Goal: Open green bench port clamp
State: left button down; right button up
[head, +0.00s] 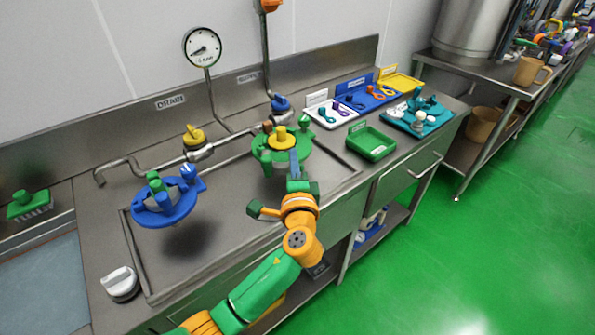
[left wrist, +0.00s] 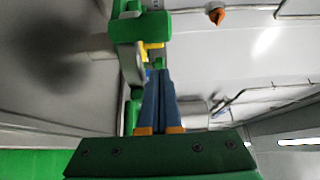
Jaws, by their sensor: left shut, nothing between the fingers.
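The green bench port (head: 262,155) is a round green fitting with a yellow centre, on the steel bench in the head view. A green upright piece (head: 304,121) stands at its far right edge; I cannot tell whether the clamp is open. My left gripper (head: 293,154) is shut and empty, its blue-grey fingers at the port's near right side and hiding part of its rim. In the left wrist view the shut fingers (left wrist: 160,73) point at the port, close beside its green parts (left wrist: 140,28). I cannot tell whether they touch. My right gripper is not in view.
A blue round port (head: 150,216) stands to the left. Yellow (head: 194,136) and blue (head: 281,103) valve handles sit on pipes behind. A green tray (head: 371,143) lies to the right, near white, blue and yellow trays. A gauge (head: 203,47) rises at the back.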

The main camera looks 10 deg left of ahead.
aim_at(268, 166)
pick_arm(q)
jog(key=s+a, duration=0.1)
jog(key=s+a+p, duration=0.1)
jog(key=s, duration=0.1)
jog(key=shift+a+r, duration=0.2)
jog(key=shift+a, duration=0.1)
jog(key=shift+w+f, duration=0.1)
jog(key=shift+f, duration=0.05)
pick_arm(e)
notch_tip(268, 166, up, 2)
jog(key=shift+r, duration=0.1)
pick_arm(q)
jog(key=shift+s+a+m+t+h+p, duration=0.3)
jog(key=shift+s+a+m+h+p, duration=0.3)
jog(key=shift+a+m+h+p, duration=0.3)
jog(key=shift+s+a, duration=0.25)
jog(key=shift+a, duration=0.05)
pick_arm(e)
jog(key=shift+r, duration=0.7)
pick_arm(q)
jog(key=shift+w+d, duration=0.1)
jog(key=shift+d, duration=0.05)
